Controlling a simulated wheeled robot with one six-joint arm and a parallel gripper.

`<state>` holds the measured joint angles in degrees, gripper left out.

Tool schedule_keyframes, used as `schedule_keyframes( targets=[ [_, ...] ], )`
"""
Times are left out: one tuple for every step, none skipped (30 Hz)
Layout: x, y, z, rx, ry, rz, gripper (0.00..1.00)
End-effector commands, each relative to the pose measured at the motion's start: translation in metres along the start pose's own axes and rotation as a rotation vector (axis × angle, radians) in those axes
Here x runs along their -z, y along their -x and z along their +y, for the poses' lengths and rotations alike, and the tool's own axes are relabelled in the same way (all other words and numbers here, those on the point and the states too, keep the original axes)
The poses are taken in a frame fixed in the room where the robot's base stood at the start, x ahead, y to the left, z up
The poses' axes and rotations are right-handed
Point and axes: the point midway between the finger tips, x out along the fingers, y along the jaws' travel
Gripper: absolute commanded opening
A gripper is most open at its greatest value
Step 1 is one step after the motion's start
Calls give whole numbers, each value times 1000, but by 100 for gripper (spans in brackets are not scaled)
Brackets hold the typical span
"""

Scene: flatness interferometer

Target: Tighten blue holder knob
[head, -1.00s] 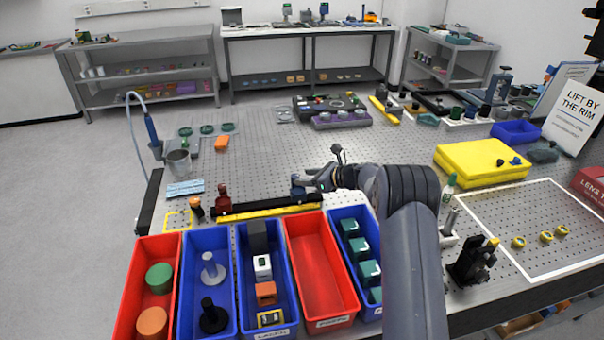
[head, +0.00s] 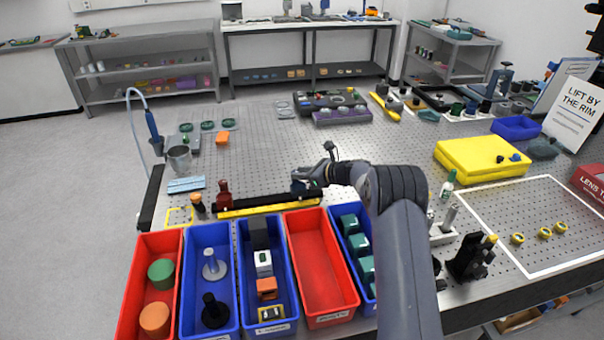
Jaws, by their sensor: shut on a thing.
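A black rail (head: 262,203) with a yellow front strip lies along the near side of the perforated table. A small dark red holder (head: 223,193) stands at its left end. The blue holder (head: 297,186) is small and partly hidden at the rail's right end. My gripper (head: 306,178) reaches in from the right and is shut at the blue holder, on its knob as far as I can tell. The jaws and wrist cover the knob, so its turn and seating cannot be seen.
Red and blue bins (head: 320,262) of parts stand close in front of the rail, below my arm. An orange-topped post (head: 197,203) stands to the left. A yellow case (head: 480,160) lies to the right. The table behind the rail is mostly clear.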

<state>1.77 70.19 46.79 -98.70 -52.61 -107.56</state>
Motion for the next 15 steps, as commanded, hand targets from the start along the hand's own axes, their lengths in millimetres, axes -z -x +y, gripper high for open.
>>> schedule_keyframes(
  targets=[
    [0, 0, 0, 0, 0, 0, 9],
    [0, 0, 0, 0, 0, 0, 7],
    [0, 0, 0, 0, 0, 0, 3],
    [0, 0, 0, 0, 0, 0, 2],
    [0, 0, 0, 0, 0, 0, 2],
    [0, 0, 0, 1, 0, 0, 2],
    [0, 0, 0, 2, -1, 0, 2],
    [0, 0, 0, 4, -1, 0, 2],
    [0, -1, 0, 8, -3, -1, 2],
    [1, -1, 0, 12, -4, -1, 2],
    [1, -1, 0, 17, -6, -1, 2],
    [1, -2, 1, 25, -9, -2, 2],
    [1, -2, 1, 32, -12, -2, 2],
    [2, -2, 1, 42, -15, -2, 2],
    [2, -3, 2, 56, -20, -2, 2]
  ],
)
